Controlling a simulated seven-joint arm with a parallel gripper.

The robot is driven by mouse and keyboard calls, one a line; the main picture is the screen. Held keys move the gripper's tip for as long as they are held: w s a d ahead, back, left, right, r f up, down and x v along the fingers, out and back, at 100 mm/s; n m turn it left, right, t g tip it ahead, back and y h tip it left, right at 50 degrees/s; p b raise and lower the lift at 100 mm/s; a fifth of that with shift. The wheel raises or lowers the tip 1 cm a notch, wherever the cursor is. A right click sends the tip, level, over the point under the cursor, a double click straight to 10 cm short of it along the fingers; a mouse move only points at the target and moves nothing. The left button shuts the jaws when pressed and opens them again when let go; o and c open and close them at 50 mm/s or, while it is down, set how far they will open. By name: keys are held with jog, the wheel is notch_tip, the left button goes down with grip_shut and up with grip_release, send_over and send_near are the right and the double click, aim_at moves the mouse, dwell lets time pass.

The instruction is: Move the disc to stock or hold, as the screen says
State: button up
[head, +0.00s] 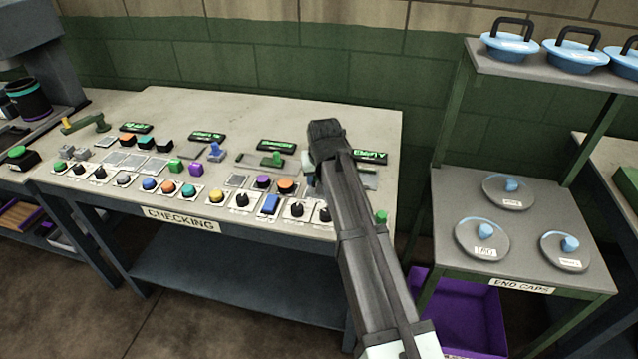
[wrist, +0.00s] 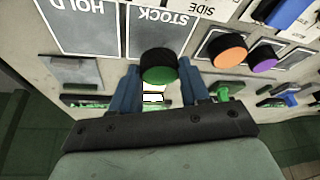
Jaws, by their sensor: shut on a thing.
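My gripper (wrist: 160,88) has two blue fingers shut on a dark disc with a green face (wrist: 160,66). The disc sits between the fingertips at the near edge of the STOCK pad (wrist: 160,28) in the wrist view. I cannot tell whether it touches the pad. The HOLD pad (wrist: 85,27) lies to its left and is bare where it shows. In the head view my gripper (head: 308,178) is over the right part of the checking bench, and my arm hides the disc. A small dark screen (head: 370,157) beside my arm shows green text, seemingly EMPTY.
The checking bench (head: 330,118) carries several coloured discs, knobs and more small screens, such as one reading EMPTY (head: 276,146). In the wrist view an orange disc (wrist: 227,50) and a purple disc (wrist: 262,57) stand right of my gripper. The end caps rack (head: 525,225) is to the right.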

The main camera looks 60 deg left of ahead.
jog(key=shift+f, duration=1.3)
jog(key=shift+f, duration=0.1)
jog(key=o, duration=1.1)
jog(key=shift+o, duration=0.2)
jog(key=v, duration=1.2)
